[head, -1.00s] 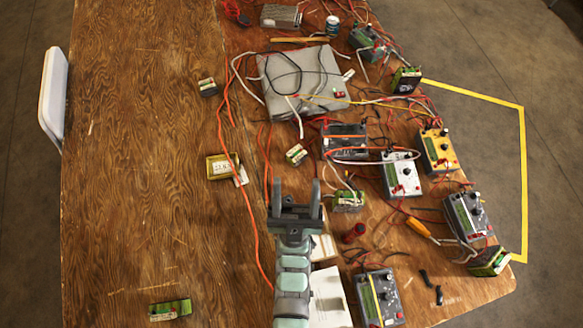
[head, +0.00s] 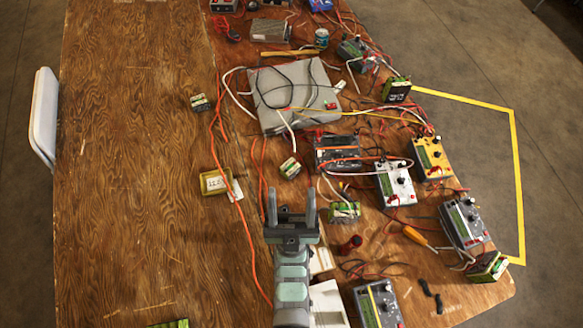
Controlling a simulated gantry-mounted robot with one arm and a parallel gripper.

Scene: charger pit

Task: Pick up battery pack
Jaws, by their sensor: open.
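Several green-and-dark battery packs lie about the wooden table. One battery pack (head: 290,168) lies ahead of my gripper (head: 291,205), near the table's middle. A green battery pack (head: 344,212) sits just to the right of my gripper, beside wires. Another small battery pack (head: 200,103) lies on the bare left part. One more battery pack (head: 170,323) is cut off at the bottom edge. Battery packs with wires stand at the right edge, one upper (head: 397,90) and one lower (head: 487,266). My gripper is open, with nothing between its fingers.
A grey laptop-like case (head: 295,95) with cables lies at upper middle. Several chargers, such as a yellow one (head: 431,157) and a white one (head: 396,182), crowd the right side with tangled wires. A yellow tray (head: 205,190) sits left. The left tabletop (head: 120,200) is mostly clear.

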